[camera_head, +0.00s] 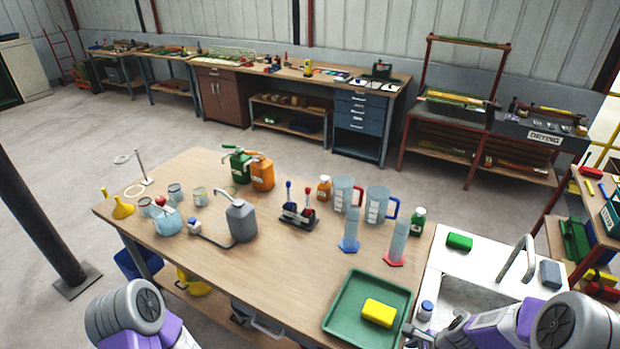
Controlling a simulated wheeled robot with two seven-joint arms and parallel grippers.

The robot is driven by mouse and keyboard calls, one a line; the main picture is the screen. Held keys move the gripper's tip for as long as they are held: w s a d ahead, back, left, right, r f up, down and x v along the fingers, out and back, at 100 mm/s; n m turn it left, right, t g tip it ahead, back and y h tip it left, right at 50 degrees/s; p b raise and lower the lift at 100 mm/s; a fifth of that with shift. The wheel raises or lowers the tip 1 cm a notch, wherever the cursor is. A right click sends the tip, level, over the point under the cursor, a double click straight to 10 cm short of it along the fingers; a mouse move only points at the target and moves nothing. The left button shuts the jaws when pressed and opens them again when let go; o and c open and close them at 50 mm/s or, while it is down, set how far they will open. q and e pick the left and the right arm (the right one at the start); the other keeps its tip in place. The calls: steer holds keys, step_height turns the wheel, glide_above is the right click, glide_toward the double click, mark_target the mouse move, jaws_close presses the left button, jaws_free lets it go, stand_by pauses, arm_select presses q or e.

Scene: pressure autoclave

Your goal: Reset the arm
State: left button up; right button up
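My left arm (128,312) shows at the bottom left, in front of the wooden table (255,285). Its gripper is outside the picture. My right arm (520,325) shows at the bottom right, over the sink counter. Its forearm points left and ends near the sink's front left edge, beside a small white bottle with a blue cap (425,311). I cannot make out the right gripper's fingers clearly. I see nothing held. No pressure autoclave can be made out in this view.
The table bears a green tray (340,318) with a yellow block (379,312), measuring cylinders (350,232), jugs (377,204), jerrycans (262,174) and a grey canister (241,220). A sink (462,302) with a tap (527,254) adjoins it. A dark post (38,220) stands left. Floor behind the table is clear.

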steer(key=a+f+n, duration=0.1)
steer(key=w+a+f+n, duration=0.1)
steer(key=f, duration=0.1)
steer(key=a+f+n, duration=0.1)
steer(key=shift+w+f+g, duration=0.2)
steer(key=shift+w+g, duration=0.05)
steer(key=shift+g, duration=0.15)
steer(key=s+a+f+n, duration=0.4)
steer(key=a+f+n, duration=0.1)
steer(key=a+n, duration=0.3)
steer(key=s+a+f+n, duration=0.4)
steer(key=a+f+n, duration=0.1)
steer(key=a+n, duration=0.3)
arm_select(q)
step_height(320, 180, down, 10)
steer(key=w+b, duration=0.1)
steer(key=b, duration=0.8)
steer(key=shift+r, duration=0.15)
arm_select(e)
step_height(320, 180, down, 9)
steer(key=shift+w+d+r+y, duration=0.15)
steer(key=shift+w+d+y, duration=0.15)
steer(key=shift+w+d, duration=0.15)
arm_select(q)
steer(key=shift+w, duration=0.1)
